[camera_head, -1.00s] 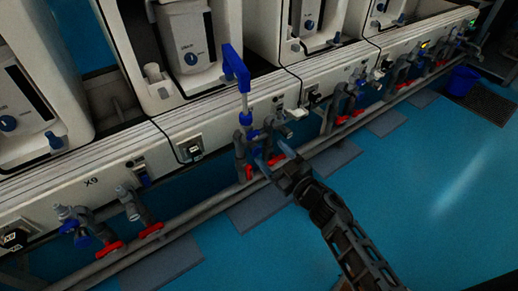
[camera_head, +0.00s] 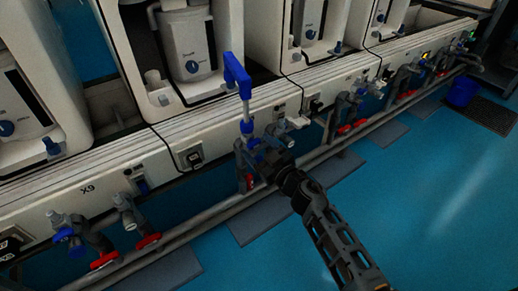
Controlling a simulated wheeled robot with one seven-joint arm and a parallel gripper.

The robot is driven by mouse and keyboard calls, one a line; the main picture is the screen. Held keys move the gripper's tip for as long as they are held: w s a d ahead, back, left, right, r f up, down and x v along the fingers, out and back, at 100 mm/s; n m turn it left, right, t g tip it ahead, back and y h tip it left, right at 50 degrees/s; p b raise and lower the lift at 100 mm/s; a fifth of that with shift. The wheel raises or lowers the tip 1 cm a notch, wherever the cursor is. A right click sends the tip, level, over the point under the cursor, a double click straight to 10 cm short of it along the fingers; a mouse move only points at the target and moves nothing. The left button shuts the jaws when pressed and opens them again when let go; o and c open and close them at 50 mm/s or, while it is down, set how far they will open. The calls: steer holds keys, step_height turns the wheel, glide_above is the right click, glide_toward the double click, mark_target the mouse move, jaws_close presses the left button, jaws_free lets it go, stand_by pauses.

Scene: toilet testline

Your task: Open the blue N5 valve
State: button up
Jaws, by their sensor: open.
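A tall blue-handled tap (camera_head: 238,76) rises from a pipe stand in the middle of the head view. Blue valve parts (camera_head: 247,127) sit on the stand below it; no N5 label is legible. My gripper (camera_head: 263,158) is at this stand, its fingers among the blue parts and just right of the tap's stem. The fingers are open, though dark and partly lost against the pipes. I cannot tell whether they touch a handle. A red valve handle (camera_head: 249,181) shows just below and left of the fingers.
A long grey pipe (camera_head: 205,226) runs along the bench front. Other stands carry red handles (camera_head: 148,241) and a blue handle (camera_head: 65,234) at lower left. White units stand behind. A blue bucket (camera_head: 463,92) is at right. The blue floor (camera_head: 430,190) is clear at right.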

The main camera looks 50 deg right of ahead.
steer(key=shift+c, duration=0.3)
steer(key=c, duration=1)
steer(key=n, duration=0.3)
steer(key=shift+n+p, duration=0.3)
steer(key=shift+p, duration=0.05)
steer(key=shift+n, duration=1.9)
